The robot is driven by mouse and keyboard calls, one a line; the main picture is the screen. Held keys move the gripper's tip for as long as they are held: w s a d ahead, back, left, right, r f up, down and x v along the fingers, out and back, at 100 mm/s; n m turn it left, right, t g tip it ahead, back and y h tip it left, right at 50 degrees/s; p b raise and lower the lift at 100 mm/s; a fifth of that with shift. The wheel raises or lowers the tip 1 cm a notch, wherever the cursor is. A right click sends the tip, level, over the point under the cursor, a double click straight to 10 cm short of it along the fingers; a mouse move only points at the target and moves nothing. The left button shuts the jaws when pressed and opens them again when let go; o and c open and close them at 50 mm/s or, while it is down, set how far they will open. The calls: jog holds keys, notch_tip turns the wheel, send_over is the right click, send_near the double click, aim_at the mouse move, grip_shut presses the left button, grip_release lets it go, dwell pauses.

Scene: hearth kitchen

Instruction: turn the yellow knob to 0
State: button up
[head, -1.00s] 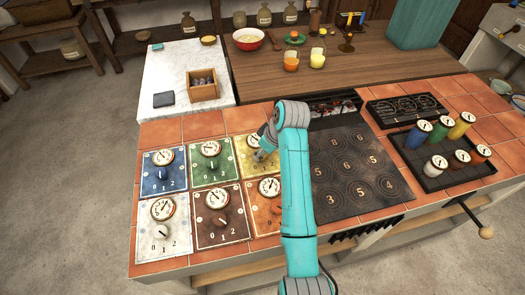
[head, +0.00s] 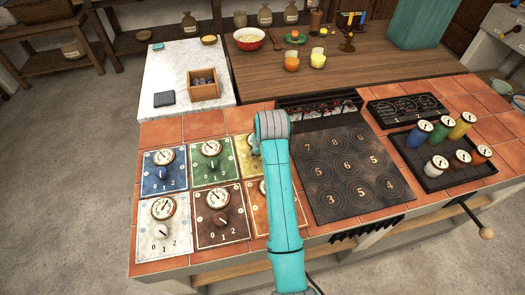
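The yellow panel (head: 241,158) is in the back row of knob panels, at its right end. My arm covers its right part, so its knob, pointer and most of its dial are hidden. My gripper (head: 256,148) is mostly hidden behind my arm. Only a small dark part of it shows at the arm's left edge, over the yellow panel. I cannot tell whether its fingers are open or shut, or whether they touch the knob.
The blue panel (head: 164,184) and green panel (head: 211,177) are left of the yellow one. White (head: 164,249), brown (head: 221,236) and partly covered orange (head: 257,225) panels lie in front. A dark numbered plate (head: 345,205) is to the right, then a tray of coloured jars (head: 447,178).

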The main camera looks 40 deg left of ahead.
dwell(0.3)
jog(key=o, duration=1.1)
jog(key=v, duration=1.2)
jog(key=shift+a, duration=0.1)
jog(key=shift+s, duration=0.1)
